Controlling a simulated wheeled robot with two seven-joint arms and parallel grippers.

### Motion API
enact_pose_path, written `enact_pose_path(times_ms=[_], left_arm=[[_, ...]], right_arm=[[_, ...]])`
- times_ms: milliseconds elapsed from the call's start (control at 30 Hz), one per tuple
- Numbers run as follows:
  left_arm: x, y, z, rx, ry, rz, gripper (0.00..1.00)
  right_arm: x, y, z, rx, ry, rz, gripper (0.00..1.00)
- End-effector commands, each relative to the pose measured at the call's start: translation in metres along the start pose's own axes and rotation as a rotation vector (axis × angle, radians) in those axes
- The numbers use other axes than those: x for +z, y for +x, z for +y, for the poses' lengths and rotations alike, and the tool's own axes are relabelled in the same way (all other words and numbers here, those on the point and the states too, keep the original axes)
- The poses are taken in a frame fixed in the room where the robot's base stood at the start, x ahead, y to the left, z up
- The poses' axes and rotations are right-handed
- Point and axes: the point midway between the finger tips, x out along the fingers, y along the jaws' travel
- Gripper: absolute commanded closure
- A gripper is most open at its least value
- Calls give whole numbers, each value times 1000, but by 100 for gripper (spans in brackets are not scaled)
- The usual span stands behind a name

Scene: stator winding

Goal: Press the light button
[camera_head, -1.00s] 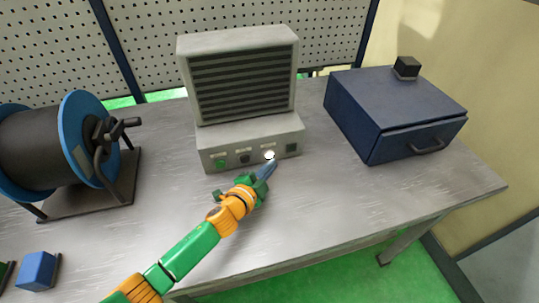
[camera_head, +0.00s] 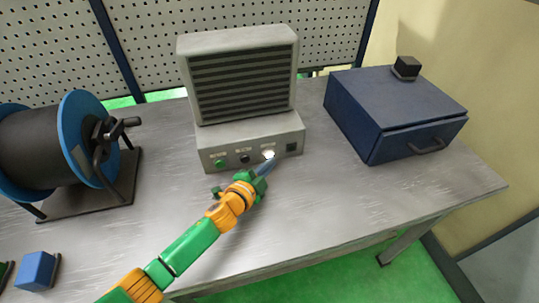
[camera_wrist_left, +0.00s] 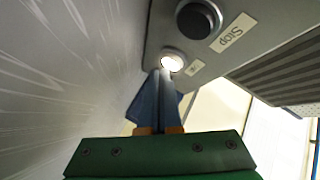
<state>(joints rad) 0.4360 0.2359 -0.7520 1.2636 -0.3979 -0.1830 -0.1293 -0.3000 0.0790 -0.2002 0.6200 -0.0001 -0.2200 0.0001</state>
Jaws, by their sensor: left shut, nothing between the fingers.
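The light button is a round, glowing white button (camera_head: 268,155) on the front panel of a grey machine (camera_head: 222,140) with a dark louvred grille. It also shows in the left wrist view (camera_wrist_left: 172,63), on the grey panel beside a black button marked "Stop" (camera_wrist_left: 198,19). My left gripper (camera_head: 266,167) is shut and empty. Its blue fingertips are right at the white button; in the left wrist view the tips (camera_wrist_left: 160,74) sit at the button's lower edge. I cannot tell whether they touch it. My right gripper is not in view.
A green button (camera_head: 220,162) and a black button (camera_head: 245,158) are left of the white one. A cable reel (camera_head: 85,135) stands at the left, a blue cube (camera_head: 36,270) at the front left, and a dark blue box (camera_head: 372,125) at the right.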

Motion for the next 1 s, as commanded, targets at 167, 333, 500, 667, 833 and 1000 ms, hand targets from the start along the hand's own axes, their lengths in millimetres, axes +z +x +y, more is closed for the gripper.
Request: enact_pose_path(times_ms=[167,333,500,667,833,1000], left_arm=[[0,1,0,0,0,0,100],[1,2,-2,0,0,1,100],[3,4,-2,0,0,1,100],[4,5,-3,0,1,0,100],[4,6,-4,0,1,1,100],[2,3,-3,1,-1,0,100]], right_arm=[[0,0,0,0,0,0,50],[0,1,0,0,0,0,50],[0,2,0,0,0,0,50],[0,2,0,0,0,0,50],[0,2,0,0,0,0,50],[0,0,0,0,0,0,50]])
